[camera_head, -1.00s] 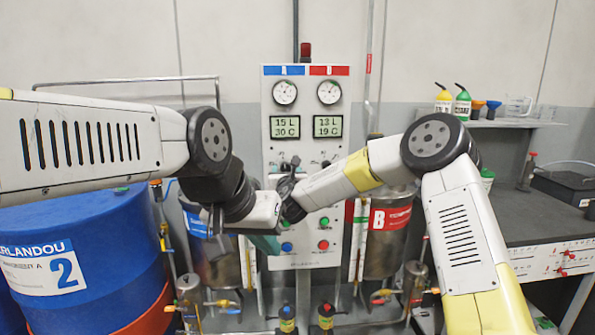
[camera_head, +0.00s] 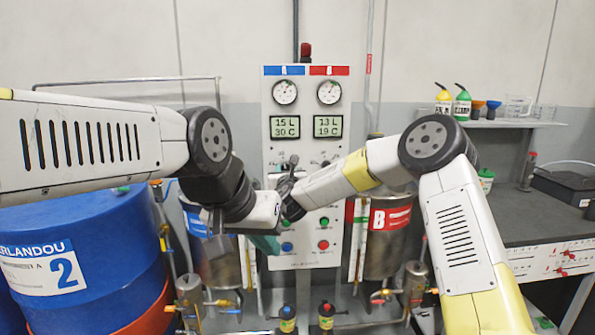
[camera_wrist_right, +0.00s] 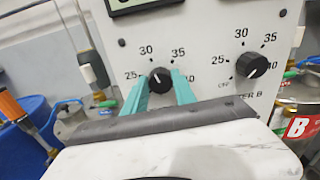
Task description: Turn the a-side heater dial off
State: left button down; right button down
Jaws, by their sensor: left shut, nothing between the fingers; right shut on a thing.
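The a-side heater dial (camera_wrist_right: 160,80) is a black knob on the white panel, with 25, 30 and 35 marked around it, in the right wrist view. My right gripper (camera_wrist_right: 161,76) is shut on it, one teal finger on either side. The pointer is too small to read surely. In the head view my right forearm and hand hide most of this dial area. My left gripper (camera_head: 265,244) is shut and empty, low in front of the panel's left part, with teal fingers partly visible.
The heater B dial (camera_wrist_right: 252,65) is close on the right. The control panel (camera_head: 306,160) carries gauges, displays and lower buttons. A blue drum (camera_head: 80,255) stands left. A steel tank labelled B (camera_head: 388,250) stands right of the panel. A dark bench (camera_head: 520,215) is far right.

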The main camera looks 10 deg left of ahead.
jog(key=n, duration=0.6)
jog(key=shift+s+a, duration=0.1)
jog(key=shift+a, duration=0.05)
jog(key=n, duration=0.5)
jog(key=shift+f+n, duration=0.15)
jog(key=shift+n, duration=0.25)
jog(key=n, duration=0.5)
jog(key=shift+f+n, duration=0.1)
jog(key=shift+n, duration=0.2)
jog(key=n, duration=0.5)
jog(key=shift+f+n, duration=0.15)
jog(key=shift+n, duration=0.55)
jog(key=c, duration=1)
grip_release()
